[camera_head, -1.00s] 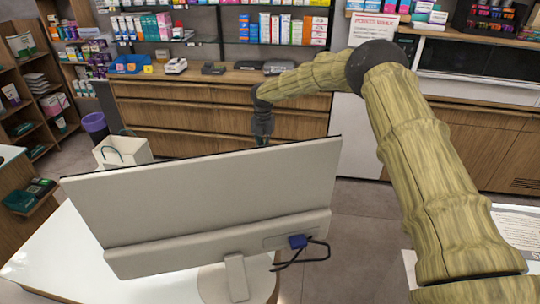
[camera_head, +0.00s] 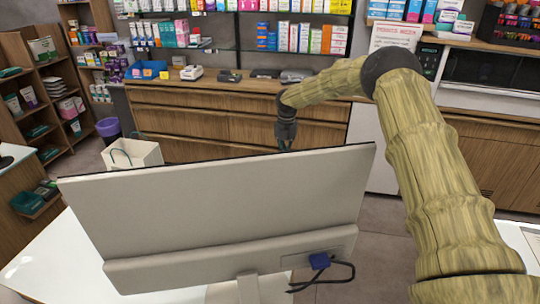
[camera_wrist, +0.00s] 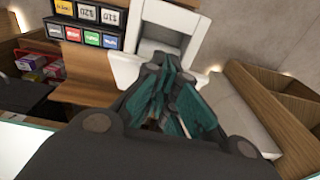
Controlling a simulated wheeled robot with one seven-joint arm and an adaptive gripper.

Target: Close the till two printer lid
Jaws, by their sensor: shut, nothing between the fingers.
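In the wrist view a white device (camera_wrist: 125,68), which looks like the printer, stands just beyond my fingers. An upright white frame with a grey inner panel, apparently its raised lid (camera_wrist: 172,22), rises at its back. My gripper (camera_wrist: 174,92) is shut and empty, with its teal finger pads in front of the device and covering much of its middle. I cannot tell whether the fingers touch it. In the head view my gripper (camera_head: 287,145) points down behind the large monitor (camera_head: 220,210), which hides the fingertips and the device.
A black rack with coloured labels (camera_wrist: 90,22) stands left of the device. A wooden tray with small packs (camera_wrist: 40,65) is at far left. A pale panel (camera_wrist: 235,115) and wooden edge lie at right. A paper bag (camera_head: 132,153) and purple bin (camera_head: 108,128) stand beyond the monitor.

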